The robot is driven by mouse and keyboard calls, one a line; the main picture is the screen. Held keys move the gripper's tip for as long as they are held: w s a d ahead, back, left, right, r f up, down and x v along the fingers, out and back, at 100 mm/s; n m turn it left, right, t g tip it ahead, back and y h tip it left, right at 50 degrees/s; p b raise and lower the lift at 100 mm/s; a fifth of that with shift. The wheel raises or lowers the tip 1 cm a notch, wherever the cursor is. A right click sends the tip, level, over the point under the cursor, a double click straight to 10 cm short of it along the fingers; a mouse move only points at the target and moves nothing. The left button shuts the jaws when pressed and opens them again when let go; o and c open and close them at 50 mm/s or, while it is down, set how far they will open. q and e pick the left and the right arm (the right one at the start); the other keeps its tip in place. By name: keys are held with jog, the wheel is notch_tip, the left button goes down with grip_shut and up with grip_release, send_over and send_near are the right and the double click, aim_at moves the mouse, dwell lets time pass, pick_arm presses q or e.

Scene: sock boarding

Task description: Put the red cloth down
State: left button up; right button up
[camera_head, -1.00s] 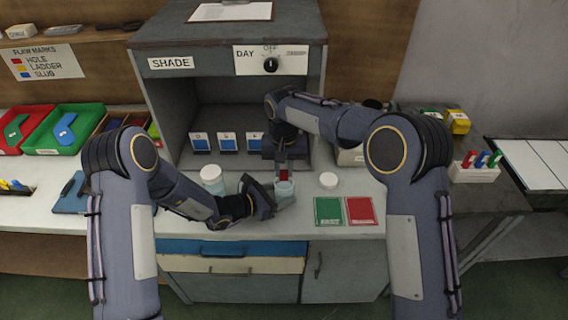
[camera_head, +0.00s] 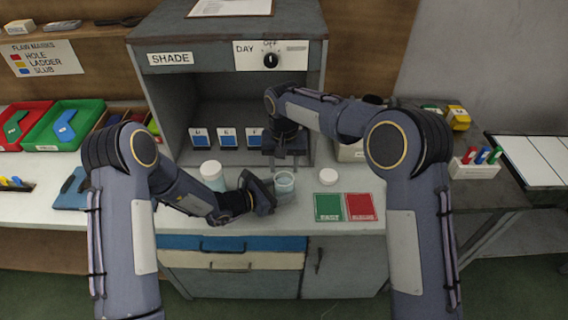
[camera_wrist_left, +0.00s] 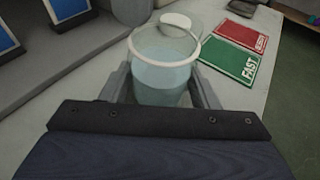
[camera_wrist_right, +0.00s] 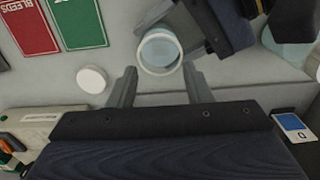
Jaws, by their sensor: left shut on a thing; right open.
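A clear glass jar (camera_head: 284,184) of pale blue liquid stands on the bench; it fills the middle of the left wrist view (camera_wrist_left: 163,82). My left gripper (camera_head: 270,190) is shut around the jar's sides. My right gripper (camera_head: 284,158) is open and empty above and behind the jar; its spread fingers also show in the right wrist view (camera_wrist_right: 160,78). I cannot make out the red cloth in any current view. A red card (camera_head: 361,207) marked BLEEDS and a green card (camera_head: 328,207) marked FAST lie flat to the right of the jar.
A white round lid (camera_head: 328,176) lies right of the jar. A white-lidded jar (camera_head: 212,174) stands to the left, close to my left arm. The grey shade booth (camera_head: 150,110) rises behind, with several blue-and-white cards inside. The bench front beside the cards is clear.

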notch_tip(320, 180, up, 7)
dwell(0.5)
pick_arm(q)
jog(key=o, duration=0.8)
jog(key=shift+o, duration=0.2)
